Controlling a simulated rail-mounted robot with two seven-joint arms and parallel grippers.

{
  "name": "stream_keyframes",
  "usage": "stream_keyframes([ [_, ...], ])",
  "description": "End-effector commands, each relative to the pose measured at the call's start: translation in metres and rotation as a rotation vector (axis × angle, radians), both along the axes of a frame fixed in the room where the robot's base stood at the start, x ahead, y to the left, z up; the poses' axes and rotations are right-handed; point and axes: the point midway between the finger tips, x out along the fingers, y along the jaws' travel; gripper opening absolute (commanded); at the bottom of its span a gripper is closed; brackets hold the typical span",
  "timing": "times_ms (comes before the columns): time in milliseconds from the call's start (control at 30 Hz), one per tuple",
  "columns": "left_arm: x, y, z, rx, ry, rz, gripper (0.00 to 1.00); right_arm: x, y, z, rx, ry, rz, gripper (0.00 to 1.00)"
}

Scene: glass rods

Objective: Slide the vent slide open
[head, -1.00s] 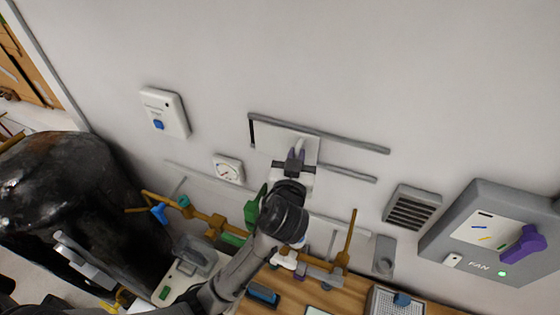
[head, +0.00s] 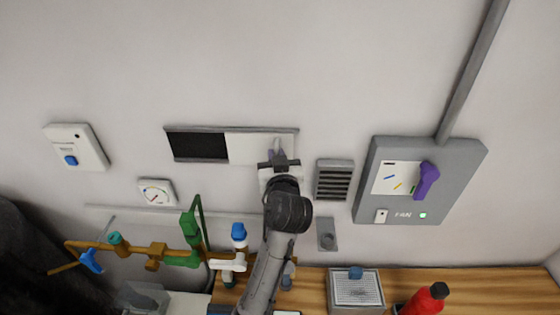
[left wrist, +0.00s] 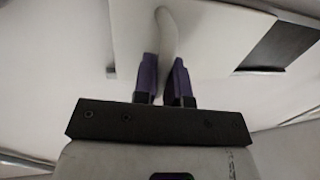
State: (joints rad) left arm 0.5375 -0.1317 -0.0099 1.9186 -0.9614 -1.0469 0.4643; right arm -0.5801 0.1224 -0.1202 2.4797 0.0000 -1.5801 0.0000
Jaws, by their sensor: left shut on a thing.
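The vent slide (head: 252,147) is a flat white panel between grey wall rails (head: 222,127). It sits at the right part of the rails, and a dark vent opening (head: 197,146) is bared on its left. My left gripper (head: 278,156) is at the slide's right part, its purple fingers shut on the pale upright handle (left wrist: 167,35). In the left wrist view the slide (left wrist: 212,40) fills the top middle, with the dark opening (left wrist: 285,43) at right. My gripper hides the slide's lower right part in the head view. My right gripper is not in view.
A dial gauge (head: 156,192) and a white switch box (head: 76,147) are left. Pipes and valves (head: 191,230) stand below.

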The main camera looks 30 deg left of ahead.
Motion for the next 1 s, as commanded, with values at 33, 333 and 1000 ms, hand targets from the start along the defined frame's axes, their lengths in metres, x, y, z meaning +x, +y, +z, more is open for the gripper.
stream_keyframes([
  [33, -0.0001, 0.0002, 0.0007, 0.001, -0.002, 0.001, 0.00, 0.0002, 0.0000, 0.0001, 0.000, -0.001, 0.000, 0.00],
  [333, -0.0001, 0.0006, 0.0007, 0.001, -0.002, 0.001, 0.16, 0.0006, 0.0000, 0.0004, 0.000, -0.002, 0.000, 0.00],
  [1000, -0.0044, -0.0083, -0.0009, -0.002, -0.001, -0.002, 0.37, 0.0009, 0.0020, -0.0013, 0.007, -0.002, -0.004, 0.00],
])
